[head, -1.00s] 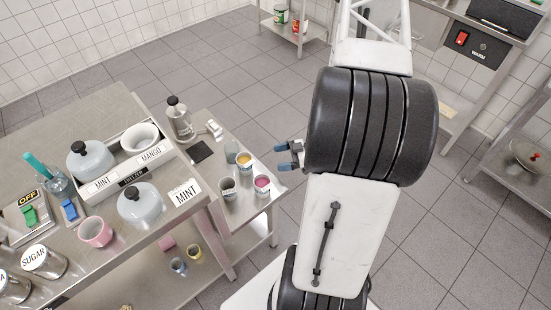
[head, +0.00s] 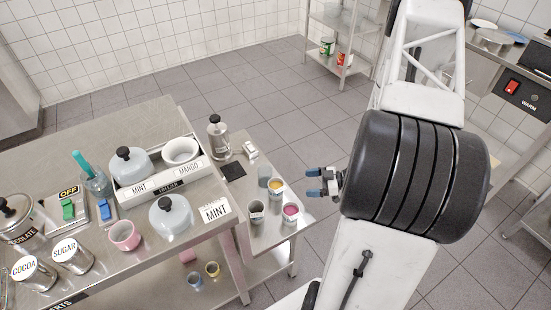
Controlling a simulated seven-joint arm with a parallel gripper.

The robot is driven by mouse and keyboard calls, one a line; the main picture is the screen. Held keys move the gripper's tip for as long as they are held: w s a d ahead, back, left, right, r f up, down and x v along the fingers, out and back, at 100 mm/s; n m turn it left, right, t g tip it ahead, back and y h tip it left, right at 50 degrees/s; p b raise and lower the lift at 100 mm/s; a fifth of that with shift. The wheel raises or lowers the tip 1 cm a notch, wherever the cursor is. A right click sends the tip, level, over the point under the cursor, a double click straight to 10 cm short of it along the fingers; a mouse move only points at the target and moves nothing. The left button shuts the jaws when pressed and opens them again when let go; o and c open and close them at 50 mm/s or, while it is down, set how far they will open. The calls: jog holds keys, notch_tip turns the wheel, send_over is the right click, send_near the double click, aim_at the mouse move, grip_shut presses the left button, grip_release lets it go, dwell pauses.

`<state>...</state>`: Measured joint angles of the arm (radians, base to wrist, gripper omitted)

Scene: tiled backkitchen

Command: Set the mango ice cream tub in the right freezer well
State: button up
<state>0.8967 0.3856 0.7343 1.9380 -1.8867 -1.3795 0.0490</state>
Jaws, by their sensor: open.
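A small cup with yellow-orange contents (head: 276,187), which looks like the mango tub, stands upright on the lower steel side table. The freezer (head: 166,184) is a white box on the main counter. Its left well, labelled MINT, is covered by a grey domed lid (head: 131,165). Its right well (head: 181,150), labelled MANGO, is uncovered and shows a white round rim; its inside is partly hidden. A second domed lid (head: 170,215) rests on the counter in front. My gripper (head: 313,183), with blue fingertips, is open and empty, right of the yellow cup and apart from it.
Open floor surrounds the side table.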

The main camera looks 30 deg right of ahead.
jog(key=w+r+m+h, duration=0.2)
jog(key=w+r+h, duration=0.7)
jog(key=w+r, duration=0.45)
jog(key=a+r+m+h, duration=0.2)
jog(key=a+r+h, duration=0.1)
jog(key=r, duration=0.5)
jog(key=a+r+m+h, duration=0.2)
jog(key=r+h, duration=0.1)
jog(key=r, duration=0.5)
jog(key=s+a+r+m+g+h, duration=0.1)
jog(key=s+a+r+m+g, duration=0.25)
jog(key=s+a+r, duration=0.6)
jog(key=s+a+r+m+g+y, duration=0.1)
jog(key=s+a+r, duration=0.2)
jog(key=s+a, duration=0.4)
jog(key=s+a+r+m+g+y, duration=0.1)
jog(key=s+a+r+y, duration=0.1)
jog(key=s+a, duration=0.5)
jog(key=s+r, duration=0.1)
jog(key=s, duration=0.3)
jog(key=shift+s+r+g, duration=0.25)
jog(key=shift+s+g, duration=0.1)
jog(key=shift+s, duration=0.05)
